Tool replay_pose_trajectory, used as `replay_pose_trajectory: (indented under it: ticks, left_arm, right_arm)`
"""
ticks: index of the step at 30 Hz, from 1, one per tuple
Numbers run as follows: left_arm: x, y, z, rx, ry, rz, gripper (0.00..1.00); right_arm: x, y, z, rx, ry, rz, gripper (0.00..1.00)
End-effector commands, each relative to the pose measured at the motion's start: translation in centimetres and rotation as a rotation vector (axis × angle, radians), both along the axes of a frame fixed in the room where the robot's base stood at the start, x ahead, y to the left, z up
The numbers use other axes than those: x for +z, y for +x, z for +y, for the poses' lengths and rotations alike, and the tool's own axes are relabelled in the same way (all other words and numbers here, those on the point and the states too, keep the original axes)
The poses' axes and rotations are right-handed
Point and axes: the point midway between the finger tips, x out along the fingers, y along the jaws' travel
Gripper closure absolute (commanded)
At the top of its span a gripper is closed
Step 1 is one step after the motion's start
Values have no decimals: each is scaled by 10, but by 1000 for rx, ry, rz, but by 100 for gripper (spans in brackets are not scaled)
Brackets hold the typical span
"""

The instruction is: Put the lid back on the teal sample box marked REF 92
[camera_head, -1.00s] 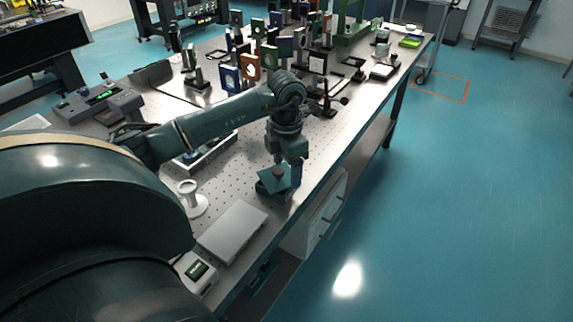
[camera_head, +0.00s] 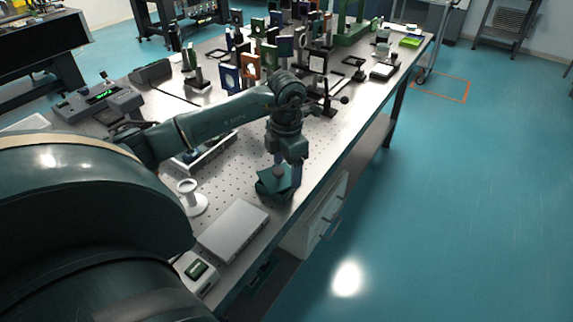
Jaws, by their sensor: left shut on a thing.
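The teal sample box (camera_head: 267,194) stands on the optical table near its right edge. Its teal lid (camera_head: 275,179) is tilted over the top of the box, with a small dark knob on it. My left gripper (camera_head: 286,176) points down from above and is shut on the lid. I cannot tell whether the lid touches the box rim all round. The REF 92 marking is too small to read here. My right gripper is not in view.
A flat grey case (camera_head: 233,230) and a white spool-like stand (camera_head: 190,197) are on the table in front of the box. Several optical mounts (camera_head: 250,67) crowd the far part. The table's right edge is close to the box.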

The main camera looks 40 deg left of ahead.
Motion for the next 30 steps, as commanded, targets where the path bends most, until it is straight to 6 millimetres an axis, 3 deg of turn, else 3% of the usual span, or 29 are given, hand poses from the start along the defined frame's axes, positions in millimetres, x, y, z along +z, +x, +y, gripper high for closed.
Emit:
replay_pose_trajectory:
  ticks: [10, 11, 18, 20, 30]
  left_arm:
    - [0, 0, 0, 0, 0, -1, 51]
    - [0, 0, 0, 0, 0, -1, 26]
    - [0, 0, 0, 0, 0, 0, 7]
    - [0, 0, 0, 0, 0, 0, 3]
    - [-1, 0, 0, -1, -1, 0, 0]
  right_arm:
    - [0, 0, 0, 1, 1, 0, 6]
    - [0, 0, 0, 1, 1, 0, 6]
    - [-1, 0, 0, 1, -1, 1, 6]
    - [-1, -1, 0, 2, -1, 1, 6]
    - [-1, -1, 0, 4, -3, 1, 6]
